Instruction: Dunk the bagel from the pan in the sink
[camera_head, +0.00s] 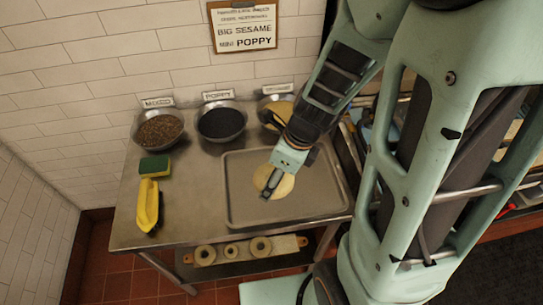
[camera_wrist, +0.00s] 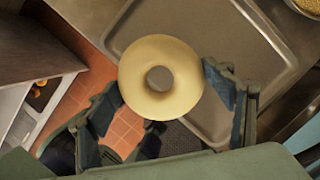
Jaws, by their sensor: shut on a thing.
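A pale, plain bagel (camera_head: 286,184) shows in the head view at the end of my arm, over the grey metal pan (camera_head: 243,214). My gripper (camera_head: 269,188) is shut on the bagel. In the wrist view the bagel (camera_wrist: 160,50) shows its full ring and hole between the two fingers of my gripper (camera_wrist: 165,90). The pan (camera_wrist: 215,70) lies behind and to the right of it there. Whether the bagel touches the pan is hard to tell. I cannot make out a sink in either view.
Bowls of mixed seeds (camera_head: 160,129), poppy (camera_head: 221,122) and sesame (camera_head: 278,112) stand along the table's back. A green sponge (camera_head: 155,166) and a yellow object (camera_head: 148,206) lie at left. My arm hides much of the right side.

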